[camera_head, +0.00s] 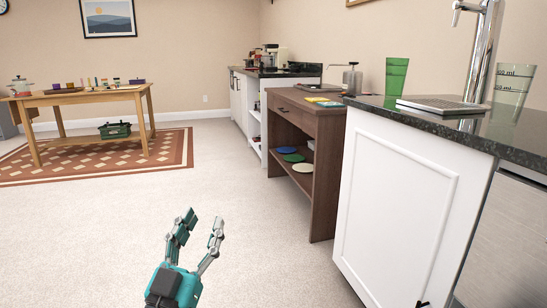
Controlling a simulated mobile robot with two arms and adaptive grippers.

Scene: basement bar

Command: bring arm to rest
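My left gripper (204,218) shows at the bottom of the head view, left of centre. It has a teal body and grey jointed fingers. The fingers are spread apart, with nothing between them. It is held in front of the pale carpet, clear of the furniture. My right gripper does not show.
A white cabinet (395,210) with a dark stone top, tap and green cup (396,75) stands close on the right. A brown shelf unit (322,165) adjoins it. A wooden table (92,97) stands on a patterned rug (60,172) at far left. Open carpet lies between.

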